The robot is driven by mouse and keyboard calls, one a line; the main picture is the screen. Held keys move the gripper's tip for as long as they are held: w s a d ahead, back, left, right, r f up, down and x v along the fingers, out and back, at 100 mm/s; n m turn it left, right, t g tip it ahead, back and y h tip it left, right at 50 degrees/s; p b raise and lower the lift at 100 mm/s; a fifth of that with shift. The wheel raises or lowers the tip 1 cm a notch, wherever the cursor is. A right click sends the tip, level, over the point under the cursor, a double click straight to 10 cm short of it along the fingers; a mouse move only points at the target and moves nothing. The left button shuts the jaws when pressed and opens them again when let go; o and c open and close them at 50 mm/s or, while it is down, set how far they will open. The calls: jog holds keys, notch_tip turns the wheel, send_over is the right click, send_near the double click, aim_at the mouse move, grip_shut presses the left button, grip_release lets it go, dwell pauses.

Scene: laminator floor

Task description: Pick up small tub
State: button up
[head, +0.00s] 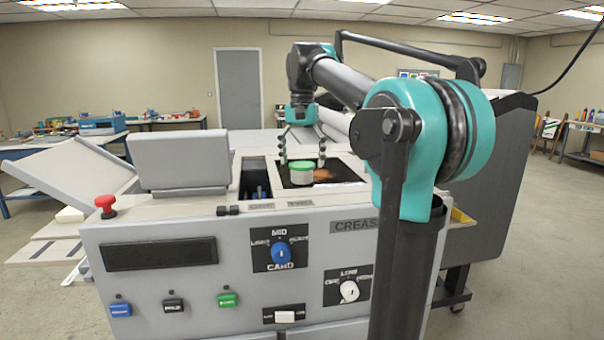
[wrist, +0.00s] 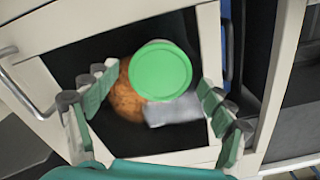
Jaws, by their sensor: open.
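The small tub (head: 302,173) is a pale, short round container with a green lid. It stands on a dark recessed panel on top of the machine. In the wrist view its green lid (wrist: 160,71) shows from above, beyond and between my fingertips. My gripper (head: 302,155) points down over the tub, its fingers spread to either side. In the wrist view the fingers of my gripper (wrist: 152,85) are apart with nothing held between them. I cannot tell from these views whether a finger touches the tub.
A brown round item (wrist: 125,100) and a blurred grey piece (wrist: 173,110) lie beside the tub. A pale frame (wrist: 208,60) with a handle borders the dark panel (wrist: 85,50). A grey box-like cover (head: 180,160) and a red button (head: 105,202) are to the left.

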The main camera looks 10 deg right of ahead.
jog(key=shift+f, duration=1.2)
jog(key=c, duration=1.1)
jog(key=shift+r, duration=0.15)
jog(key=shift+c, duration=0.2)
